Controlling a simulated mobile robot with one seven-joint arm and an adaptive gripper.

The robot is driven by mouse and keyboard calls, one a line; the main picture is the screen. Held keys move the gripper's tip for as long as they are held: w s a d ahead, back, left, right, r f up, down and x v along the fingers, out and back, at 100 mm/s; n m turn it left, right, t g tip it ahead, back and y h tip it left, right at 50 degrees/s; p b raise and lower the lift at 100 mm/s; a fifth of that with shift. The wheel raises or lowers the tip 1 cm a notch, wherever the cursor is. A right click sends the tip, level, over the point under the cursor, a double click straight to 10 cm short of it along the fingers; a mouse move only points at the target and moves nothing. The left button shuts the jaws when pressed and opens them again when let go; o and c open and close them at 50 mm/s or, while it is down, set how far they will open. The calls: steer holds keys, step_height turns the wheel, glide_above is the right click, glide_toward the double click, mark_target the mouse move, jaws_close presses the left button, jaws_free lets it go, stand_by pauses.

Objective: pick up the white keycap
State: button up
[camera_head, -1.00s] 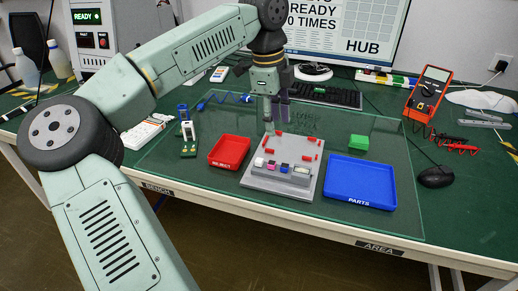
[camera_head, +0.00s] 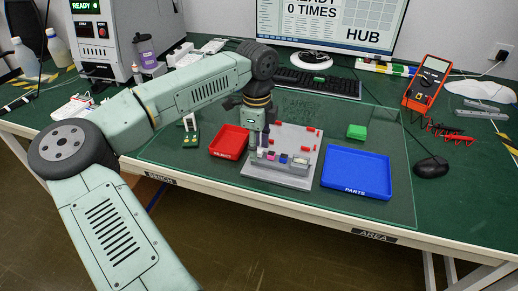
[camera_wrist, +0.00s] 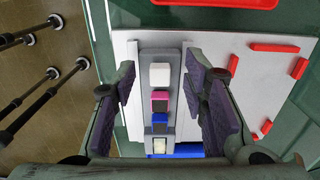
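The white keycap (camera_wrist: 159,76) is at the top of a row on a grey fixture in the wrist view. Below it in that row are a pink keycap (camera_wrist: 160,98), a blue keycap (camera_wrist: 159,120) and a whitish square piece (camera_wrist: 160,146). My gripper (camera_wrist: 166,98) is open, with purple-padded fingers on either side of the row and nothing between them in contact. In the head view my gripper (camera_head: 258,144) points down at the left end of the grey fixture (camera_head: 277,178). There its fingers largely hide the white keycap.
A red tray (camera_head: 229,141) stands just left of the fixture and a blue tray (camera_head: 357,174) to its right. Red guide pieces lie on the grey plate (camera_head: 292,136). A green block (camera_head: 356,131) sits behind the blue tray. A multimeter (camera_head: 427,82) stands at right.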

steer(key=shift+f, duration=0.1)
steer(key=c, duration=0.8)
steer(key=shift+c, duration=0.2)
steer(key=shift+r, duration=0.3)
step_height(320, 180, up, 3)
steer(key=shift+s+f+b, duration=0.1)
steer(key=shift+s+b, duration=0.05)
steer(key=shift+b, duration=0.8)
steer(key=s+r+b, duration=0.1)
steer(key=s+b, duration=0.3)
steer(key=s, duration=1.1)
steer(key=shift+s+a+r+p, duration=0.1)
steer(key=shift+r+p, duration=0.35)
steer(key=shift+r, duration=0.5)
steer(key=shift+s+a+r+p, duration=0.15)
steer(key=shift+r+p, duration=0.25)
steer(key=shift+r, duration=0.55)
steer(key=shift+s+a+r+p, duration=0.1)
steer(key=shift+r+p, duration=0.35)
steer(key=shift+r, duration=0.5)
